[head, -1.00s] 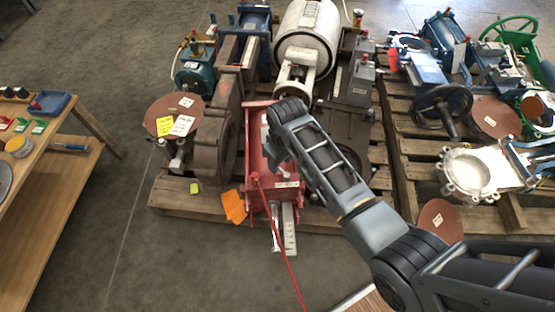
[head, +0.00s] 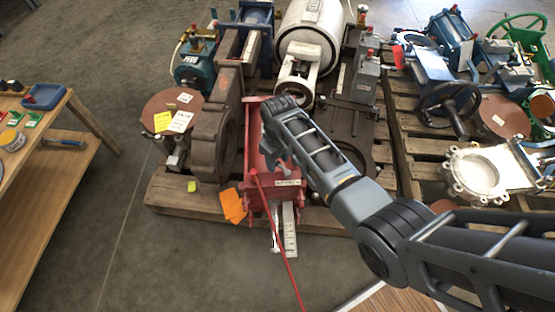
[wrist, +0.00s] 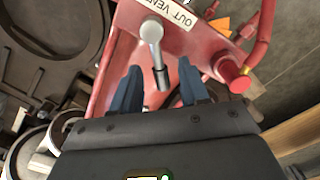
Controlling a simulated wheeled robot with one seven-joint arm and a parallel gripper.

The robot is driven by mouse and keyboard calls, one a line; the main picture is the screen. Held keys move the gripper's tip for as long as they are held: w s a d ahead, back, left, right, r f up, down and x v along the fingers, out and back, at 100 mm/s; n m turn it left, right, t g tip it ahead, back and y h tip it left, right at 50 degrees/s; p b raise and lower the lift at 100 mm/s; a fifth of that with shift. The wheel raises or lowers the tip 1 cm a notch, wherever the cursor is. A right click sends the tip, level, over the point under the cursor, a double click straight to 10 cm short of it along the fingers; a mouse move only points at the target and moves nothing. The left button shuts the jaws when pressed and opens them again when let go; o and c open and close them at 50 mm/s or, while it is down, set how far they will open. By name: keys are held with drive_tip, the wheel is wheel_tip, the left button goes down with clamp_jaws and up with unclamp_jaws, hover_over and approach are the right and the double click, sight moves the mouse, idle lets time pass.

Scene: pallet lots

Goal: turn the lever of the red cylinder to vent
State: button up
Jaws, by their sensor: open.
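The red cylinder (head: 264,205) lies at the front of the middle pallet, with my arm above it. In the wrist view its red body (wrist: 127,17) carries a white label (wrist: 172,14), upside down, reading "OUT" and "VENT", partly cut off. The lever (wrist: 152,32) has a silver pivot end near the label and a thin dark-tipped handle pointing down the picture, away from the label. My gripper (wrist: 158,88) is open, its blue fingers one on each side of the handle, with visible gaps. I cannot tell the lever's height against the fingertips. The lever is hidden in the head view.
A red hose (head: 279,243) runs from the cylinder to the floor. Orange tags (head: 233,205) hang beside it. A brown disc (head: 172,110) and rusty housing stand left, a white tank (head: 308,40) behind. A wooden workbench (head: 60,160) is at far left; the floor between is clear.

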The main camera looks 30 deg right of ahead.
drive_tip(key=shift+c, duration=0.3)
clamp_jaws()
idle(0.4)
